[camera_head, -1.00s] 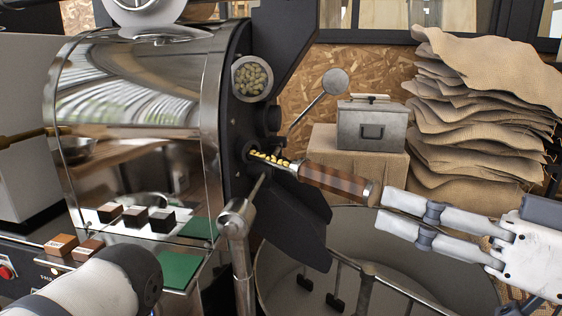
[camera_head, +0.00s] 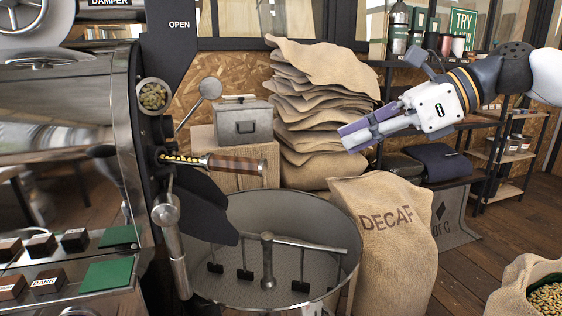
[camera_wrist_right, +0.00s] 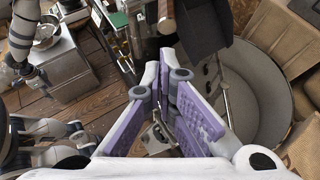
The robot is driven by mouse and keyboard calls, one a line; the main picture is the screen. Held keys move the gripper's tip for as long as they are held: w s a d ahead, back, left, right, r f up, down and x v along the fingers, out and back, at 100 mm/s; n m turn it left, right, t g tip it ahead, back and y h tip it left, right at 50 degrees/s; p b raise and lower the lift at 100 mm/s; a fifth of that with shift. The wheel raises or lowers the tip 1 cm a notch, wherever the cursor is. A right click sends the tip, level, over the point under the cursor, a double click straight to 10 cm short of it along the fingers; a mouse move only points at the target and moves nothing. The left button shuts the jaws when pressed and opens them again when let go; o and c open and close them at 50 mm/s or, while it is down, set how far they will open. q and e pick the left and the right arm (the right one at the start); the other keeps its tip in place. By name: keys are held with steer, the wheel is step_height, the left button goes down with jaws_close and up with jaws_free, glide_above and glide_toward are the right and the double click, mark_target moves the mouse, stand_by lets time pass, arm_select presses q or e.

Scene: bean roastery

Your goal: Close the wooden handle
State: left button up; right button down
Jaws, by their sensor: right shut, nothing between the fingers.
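The wooden handle (camera_head: 238,166) is a striped brown grip with a metal end cap. It sticks out to the right from the front of the roaster (camera_head: 75,140), with beans showing in the metal scoop part (camera_head: 180,159) at its root. My right gripper (camera_head: 348,140) is shut and empty, well to the right of the handle and apart from it, in front of the stacked sacks. Its purple finger pads also show close together in the right wrist view (camera_wrist_right: 178,120). My left gripper is not in the head view.
A round metal cooling bin (camera_head: 330,285) with stirring arms stands below the handle. A DECAF sack (camera_head: 385,260) stands to its right. Burlap sacks (camera_head: 320,95) and a grey metal box (camera_head: 244,122) are behind. A dark chute (camera_head: 205,205) hangs under the handle.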

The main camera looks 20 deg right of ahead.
glide_toward(264, 169)
steer(key=b+x, duration=0.1)
steer(key=x, duration=0.5)
steer(key=shift+f, duration=0.25)
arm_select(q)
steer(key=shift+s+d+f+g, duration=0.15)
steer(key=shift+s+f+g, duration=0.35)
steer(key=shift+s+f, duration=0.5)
arm_select(e)
steer(key=shift+w+a+r, duration=0.1)
steer(key=shift+a+r, duration=0.1)
steer(key=shift+a, duration=0.05)
